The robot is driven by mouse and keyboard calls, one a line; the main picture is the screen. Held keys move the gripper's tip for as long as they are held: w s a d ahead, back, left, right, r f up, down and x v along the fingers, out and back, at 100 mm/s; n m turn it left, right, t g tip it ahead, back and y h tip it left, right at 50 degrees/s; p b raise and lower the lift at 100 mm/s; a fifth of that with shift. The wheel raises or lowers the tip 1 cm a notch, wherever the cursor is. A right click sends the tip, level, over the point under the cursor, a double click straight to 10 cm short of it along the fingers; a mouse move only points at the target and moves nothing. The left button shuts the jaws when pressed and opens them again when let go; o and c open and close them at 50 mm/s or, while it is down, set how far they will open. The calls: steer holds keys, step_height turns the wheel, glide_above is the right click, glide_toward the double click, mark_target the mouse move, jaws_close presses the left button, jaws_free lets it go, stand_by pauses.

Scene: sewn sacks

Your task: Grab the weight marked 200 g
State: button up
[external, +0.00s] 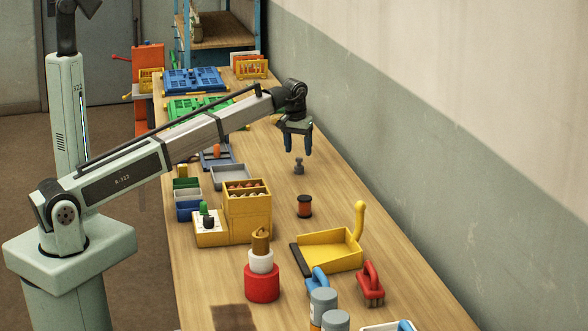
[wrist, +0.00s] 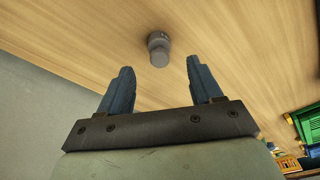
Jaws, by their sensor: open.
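A small grey metal weight (external: 299,166) stands upright on the wooden table below my gripper. It also shows in the wrist view (wrist: 158,49), beyond and between the fingertips. Its marking is too small to read. My gripper (external: 299,151) has two blue fingers, which are open and empty, with the tips a little above the weight. The fingers also show in the wrist view (wrist: 160,76), apart from each other and not touching the weight.
A brown and black spool (external: 305,206), a yellow dustpan (external: 335,249) and a yellow box (external: 248,212) stand nearer the camera. A grey tray (external: 237,178) lies left of the weight. The wall (external: 420,180) runs along the right. The table around the weight is clear.

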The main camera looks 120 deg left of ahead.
mark_target(299, 158)
steer(key=shift+a+f, duration=0.15)
steer(key=shift+f, duration=1.35)
steer(key=shift+a+f, duration=0.15)
steer(key=shift+f, duration=1.35)
steer(key=c, duration=1.2)
jaws_close()
steer(key=shift+r, duration=0.2)
